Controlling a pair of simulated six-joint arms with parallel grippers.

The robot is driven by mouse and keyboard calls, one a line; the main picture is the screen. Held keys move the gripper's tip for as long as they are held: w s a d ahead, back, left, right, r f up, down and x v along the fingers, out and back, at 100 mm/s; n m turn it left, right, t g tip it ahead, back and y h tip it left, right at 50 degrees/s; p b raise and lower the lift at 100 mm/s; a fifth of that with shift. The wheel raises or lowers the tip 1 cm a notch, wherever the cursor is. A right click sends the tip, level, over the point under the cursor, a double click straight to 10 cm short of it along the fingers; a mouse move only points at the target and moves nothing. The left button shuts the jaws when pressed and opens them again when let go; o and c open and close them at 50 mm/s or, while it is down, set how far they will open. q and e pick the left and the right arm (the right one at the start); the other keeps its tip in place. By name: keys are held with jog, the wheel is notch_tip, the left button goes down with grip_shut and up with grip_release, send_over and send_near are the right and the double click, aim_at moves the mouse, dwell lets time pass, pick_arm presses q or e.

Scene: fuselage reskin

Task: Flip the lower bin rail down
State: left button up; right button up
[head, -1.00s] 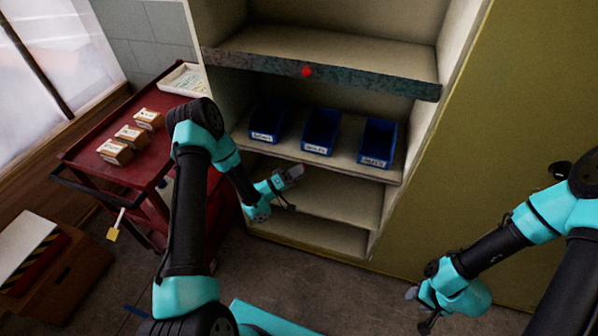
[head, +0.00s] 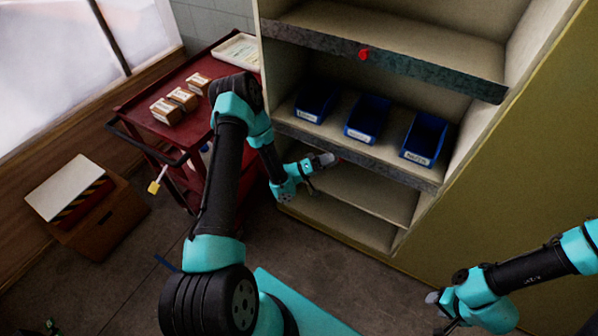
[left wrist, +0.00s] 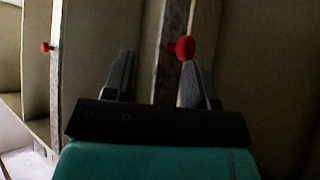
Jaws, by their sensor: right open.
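The lower bin rail (head: 392,172) is a grey strip along the front edge of the shelf below the blue bins. My left gripper (head: 328,160) is at the front of this rail, left of its middle. In the left wrist view its fingers (left wrist: 158,78) are open, with a grey rail (left wrist: 173,55) running between them. A red knob (left wrist: 185,48) on that rail shows close to the right fingertip; I cannot tell whether they touch. My right gripper (head: 438,311) is open and empty, low at the right, away from the shelves.
The upper rail (head: 430,72) carries a red knob (head: 363,54). Blue bins (head: 368,118) stand on the shelf behind the lower rail. A red cart (head: 150,122) with small boxes stands left of the cabinet. The floor in front of the cabinet is open.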

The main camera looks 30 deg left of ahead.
pick_arm(q)
jog(key=v, duration=1.4)
jog(key=shift+f, duration=0.15)
jog(key=shift+a, duration=0.15)
jog(key=w+d+f+g+y, duration=0.3)
jog(key=d+f+g+y, duration=0.2)
jog(key=d+y, duration=0.35)
jog(key=s+d+r+g+y, duration=0.1)
jog(key=s+d+g+y, duration=0.1)
jog(key=s+g, duration=0.3)
jog(key=s+d+r+m+g+y, duration=0.1)
jog(key=s+d+g+y, duration=0.1)
jog(key=s, duration=1)
jog(key=d+g, duration=0.1)
jog(key=g, duration=0.1)
jog(key=shift+d+g, duration=0.35)
jog(key=shift+g, duration=0.05)
jog(key=shift+s, duration=0.1)
jog(key=shift+c, duration=0.3)
